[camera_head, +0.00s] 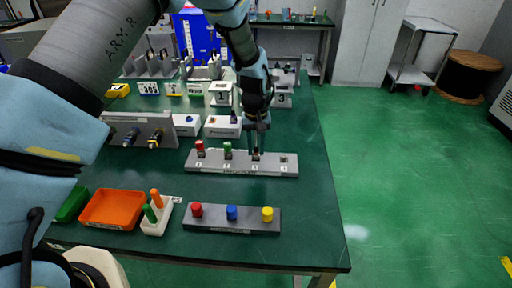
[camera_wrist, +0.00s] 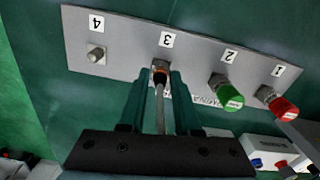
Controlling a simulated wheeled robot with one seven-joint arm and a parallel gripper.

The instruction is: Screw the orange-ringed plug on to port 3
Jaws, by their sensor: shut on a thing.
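The grey port panel (camera_head: 272,169) lies on the green table, and its ports labelled 1 to 4 also show in the wrist view (camera_wrist: 128,50). My gripper (camera_head: 257,150) is above port 3, pointing down. In the wrist view its fingers (camera_wrist: 160,85) are shut on the orange-ringed plug (camera_wrist: 160,76), which is lined up with port 3 (camera_wrist: 163,62). The fingers partly hide the plug, and I cannot tell how far it is seated. A green plug (camera_wrist: 228,95) is on port 2 and a red plug (camera_wrist: 281,104) is on port 1. Port 4 (camera_wrist: 96,54) is bare.
A dark block with red, blue and yellow knobs (camera_head: 231,213) lies in front of the panel. An orange tray (camera_head: 112,210) and a white holder with pegs (camera_head: 157,217) stand at left. Boxes and fixtures stand behind. The table's right side is clear.

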